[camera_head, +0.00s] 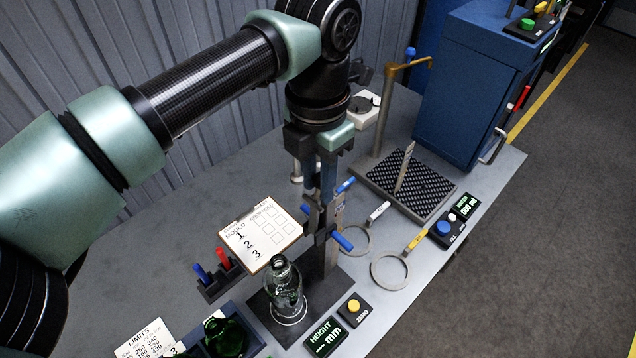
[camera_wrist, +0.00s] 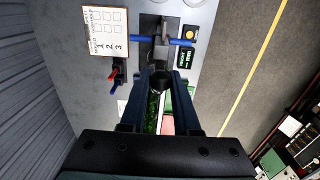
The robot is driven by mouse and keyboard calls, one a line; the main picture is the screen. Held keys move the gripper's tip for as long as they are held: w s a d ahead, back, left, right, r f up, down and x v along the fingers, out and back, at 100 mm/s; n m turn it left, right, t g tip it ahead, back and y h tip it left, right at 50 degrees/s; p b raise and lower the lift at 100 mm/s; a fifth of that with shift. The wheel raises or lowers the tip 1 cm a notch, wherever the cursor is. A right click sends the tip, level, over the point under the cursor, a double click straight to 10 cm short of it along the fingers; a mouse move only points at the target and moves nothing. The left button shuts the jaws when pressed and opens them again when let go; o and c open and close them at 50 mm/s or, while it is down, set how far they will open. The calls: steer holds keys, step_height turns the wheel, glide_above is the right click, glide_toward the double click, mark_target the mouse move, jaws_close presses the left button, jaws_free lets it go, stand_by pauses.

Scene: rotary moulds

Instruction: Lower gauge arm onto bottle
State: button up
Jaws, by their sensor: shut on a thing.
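A clear glass bottle (camera_head: 286,292) stands upright on the dark base (camera_head: 338,283) of the height gauge, in the head view. The gauge post (camera_head: 336,215) rises behind it, with a blue handle bar (camera_head: 342,240) that also shows in the wrist view (camera_wrist: 181,42). My gripper (camera_head: 318,208) points down beside the post, above and behind the bottle. In the wrist view its fingers (camera_wrist: 160,84) close around a dark rounded part of the gauge arm (camera_wrist: 160,79). The arm's contact end is hidden, so I cannot tell its gap to the bottle.
A height readout (camera_head: 325,337) and yellow-button box (camera_head: 355,307) lie at the front. Green bottles (camera_head: 226,338) sit in a blue tray to the left.

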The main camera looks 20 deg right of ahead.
steer(key=s+a+f+b, duration=0.2)
steer(key=a+b, duration=0.1)
steer(key=a, duration=0.5)
steer(key=shift+s, duration=0.4)
stand_by(0.7)
steer(key=shift+s+a+f+b, duration=0.2)
steer(key=shift+a+f+b, duration=0.3)
steer(key=shift+b, duration=0.1)
steer(key=shift+s+a+f+b, duration=0.2)
steer(key=shift+a+f+b, duration=0.3)
steer(key=shift+b, duration=0.1)
steer(key=shift+r, duration=0.1)
steer(key=o, duration=1.4)
steer(key=shift+o, duration=0.2)
